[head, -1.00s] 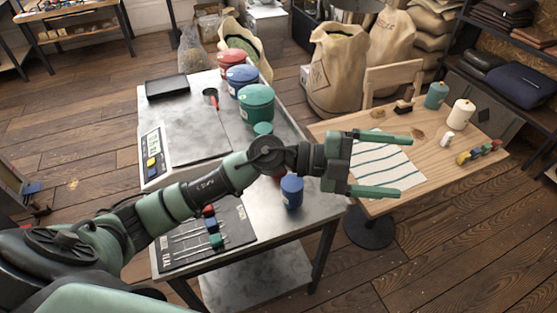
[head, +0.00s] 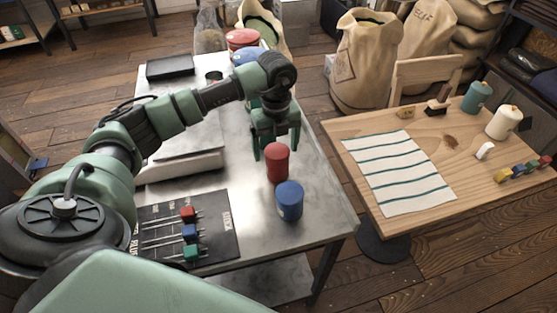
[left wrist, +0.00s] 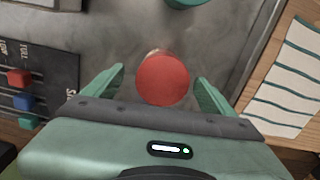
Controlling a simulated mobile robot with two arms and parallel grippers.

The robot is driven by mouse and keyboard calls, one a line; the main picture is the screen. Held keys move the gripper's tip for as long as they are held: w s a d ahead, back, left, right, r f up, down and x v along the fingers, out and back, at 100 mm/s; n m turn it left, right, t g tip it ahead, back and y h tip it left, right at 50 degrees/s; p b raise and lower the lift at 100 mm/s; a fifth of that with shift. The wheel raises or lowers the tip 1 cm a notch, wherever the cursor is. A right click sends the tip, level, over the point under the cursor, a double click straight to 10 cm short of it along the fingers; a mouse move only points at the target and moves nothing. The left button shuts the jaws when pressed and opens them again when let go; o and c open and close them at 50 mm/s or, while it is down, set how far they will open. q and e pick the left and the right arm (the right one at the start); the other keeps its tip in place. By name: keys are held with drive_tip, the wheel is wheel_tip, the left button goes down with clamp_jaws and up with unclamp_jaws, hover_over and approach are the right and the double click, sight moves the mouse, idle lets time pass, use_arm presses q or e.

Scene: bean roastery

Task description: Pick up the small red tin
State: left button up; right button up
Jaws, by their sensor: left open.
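The small red tin (head: 277,163) stands upright on the metal table, just behind the small blue tin (head: 289,202). My left gripper (head: 276,149) points down at the red tin, its open fingers on either side. In the left wrist view the red tin's round lid (left wrist: 162,80) lies between the two fingers (left wrist: 160,76), with a visible gap on both sides. The gripper holds nothing. My right gripper is not in view.
On the metal table (head: 325,225), a black mat (head: 220,222) with red, blue and green sliders lies at the left. Larger red (head: 243,38) and blue tins stand behind my arm. A wooden table (head: 440,140) with a striped cloth (head: 398,172) stands at the right.

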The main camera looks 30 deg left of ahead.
use_arm(q)
drive_tip(key=f, duration=0.2)
drive_tip(key=f+p, duration=0.1)
drive_tip(key=shift+d+f, duration=0.2)
drive_tip(key=shift+f, duration=0.15)
drive_tip(key=shift+w+f, duration=0.1)
drive_tip(key=shift+f, duration=0.35)
drive_tip(key=c, duration=1.5)
drive_tip(key=shift+c, duration=0.7)
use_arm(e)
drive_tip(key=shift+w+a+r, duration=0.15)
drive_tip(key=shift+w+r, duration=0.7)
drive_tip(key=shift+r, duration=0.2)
use_arm(q)
drive_tip(key=shift+r, duration=0.15)
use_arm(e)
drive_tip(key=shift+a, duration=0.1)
